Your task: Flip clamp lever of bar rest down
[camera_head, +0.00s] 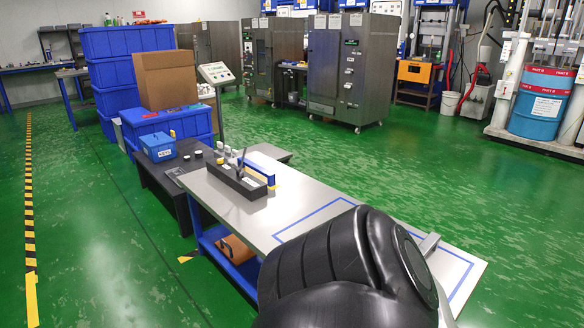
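I cannot make out a bar rest or its clamp lever for certain. A small grey metal piece (429,244) shows at the right part of the bench, mostly hidden behind a large black arm link of mine; I cannot tell what it is. The steel-topped bench (305,200) runs from the middle to the lower right, with a blue outlined rectangle on its top. A long dark tray (232,181) holding small upright items stands at its far left end, beside a blue and yellow piece (259,172). Neither of my grippers is in view.
A dark low table (165,178) with a blue box (158,147) stands left of the bench. Stacked blue crates (115,72), a cardboard box (165,80) and a scale display (215,73) stand behind. Blue drums (540,105) are far right. Green floor is clear beyond the bench.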

